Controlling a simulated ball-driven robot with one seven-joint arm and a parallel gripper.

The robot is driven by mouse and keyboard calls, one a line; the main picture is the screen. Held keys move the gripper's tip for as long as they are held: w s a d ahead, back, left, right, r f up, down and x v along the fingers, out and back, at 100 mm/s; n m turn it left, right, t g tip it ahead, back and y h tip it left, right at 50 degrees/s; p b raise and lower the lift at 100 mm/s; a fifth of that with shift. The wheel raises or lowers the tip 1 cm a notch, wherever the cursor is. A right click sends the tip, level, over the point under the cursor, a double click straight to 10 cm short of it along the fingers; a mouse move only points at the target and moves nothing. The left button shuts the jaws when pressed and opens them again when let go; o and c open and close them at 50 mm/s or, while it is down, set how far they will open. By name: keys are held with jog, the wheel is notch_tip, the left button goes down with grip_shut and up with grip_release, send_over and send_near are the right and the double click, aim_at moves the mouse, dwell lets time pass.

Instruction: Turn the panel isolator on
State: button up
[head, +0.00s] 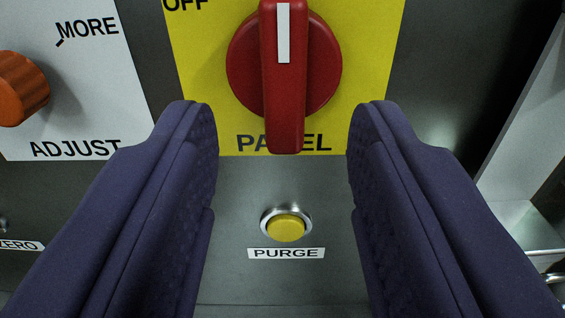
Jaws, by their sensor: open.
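The panel isolator (284,75) is a red rotary handle on a round red base, set on a yellow plate (205,90). Its handle stands upright in the picture, with a white stripe near the top. The plate reads "OFF" at the upper left, and the handle partly covers the word "PANEL". My gripper (284,115) is open, with its two dark purple padded fingers apart on the left and right of the handle's lower part. I see a gap on both sides and no clear contact. The top of the handle and plate is cut off.
A yellow PURGE button (286,228) in a metal ring sits below the isolator, between the fingers. An orange knob (20,88) on a white ADJUST plate (100,90) is at the left. A ZERO label (20,244) is at the lower left. A pale upright edge (520,110) stands at the right.

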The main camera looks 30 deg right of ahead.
jog(key=v, duration=0.4)
jog(key=shift+p, duration=0.4)
